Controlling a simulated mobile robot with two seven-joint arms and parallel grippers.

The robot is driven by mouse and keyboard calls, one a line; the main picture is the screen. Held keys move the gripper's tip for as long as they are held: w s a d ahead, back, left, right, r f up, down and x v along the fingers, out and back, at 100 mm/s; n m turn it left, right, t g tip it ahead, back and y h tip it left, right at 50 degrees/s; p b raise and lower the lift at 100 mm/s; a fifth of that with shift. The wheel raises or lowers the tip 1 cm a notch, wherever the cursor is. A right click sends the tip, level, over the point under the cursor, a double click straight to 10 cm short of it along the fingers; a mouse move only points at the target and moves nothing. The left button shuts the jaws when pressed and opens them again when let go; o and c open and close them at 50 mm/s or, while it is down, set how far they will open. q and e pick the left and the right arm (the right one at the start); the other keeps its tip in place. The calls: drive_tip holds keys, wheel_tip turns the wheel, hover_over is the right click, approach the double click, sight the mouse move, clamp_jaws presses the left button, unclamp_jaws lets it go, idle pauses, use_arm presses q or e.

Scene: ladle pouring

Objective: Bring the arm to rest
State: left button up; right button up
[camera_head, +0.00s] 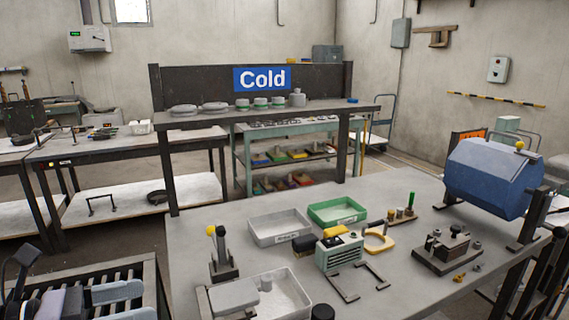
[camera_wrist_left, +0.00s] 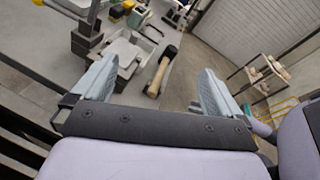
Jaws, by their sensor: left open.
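My left gripper (camera_head: 146,302) is low at the left in the head view, beside the near-left edge of the grey workbench (camera_head: 395,210). Its two pale blue-grey fingers are spread apart. In the left wrist view the left gripper (camera_wrist_left: 158,68) has both fingers in sight, with nothing held between them. Beyond the gap lies a mallet (camera_wrist_left: 158,76) with a wooden handle and dark head, apart from the fingers. No ladle can be made out. My right gripper is not in view.
A roller rack (camera_head: 90,275) is close around my left arm. The workbench carries a white tray (camera_head: 262,238), a green tray (camera_head: 325,204), a dark stand (camera_head: 222,268), a small green-grey machine (camera_head: 338,255) and a blue drum (camera_head: 490,178). A "Cold" sign (camera_head: 262,79) hangs behind.

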use_arm(q)
wheel_tip(320, 180, down, 13)
drive_tip(key=s+a+n+t+y, duration=0.15)
drive_tip(key=n+t+y, duration=0.25)
drive_tip(key=n+y, duration=1.55)
drive_tip(key=s+d+f+n+g+h, duration=0.1)
drive_tip(key=s+f+n+g+h, duration=0.4)
drive_tip(key=s+n, duration=0.45)
drive_tip(key=s+d+f+n+g+h, duration=0.15)
drive_tip(key=s+f+n+g, duration=0.45)
drive_tip(key=n, duration=0.6)
drive_tip(key=w+d+f+t+h, duration=0.2)
drive_tip(key=w+f+t, duration=0.3)
drive_tip(key=f+t, duration=0.3)
drive_tip(key=shift+w+f+b, duration=0.25)
drive_tip(key=shift+f+b, duration=0.15)
drive_tip(key=shift+f, duration=0.5)
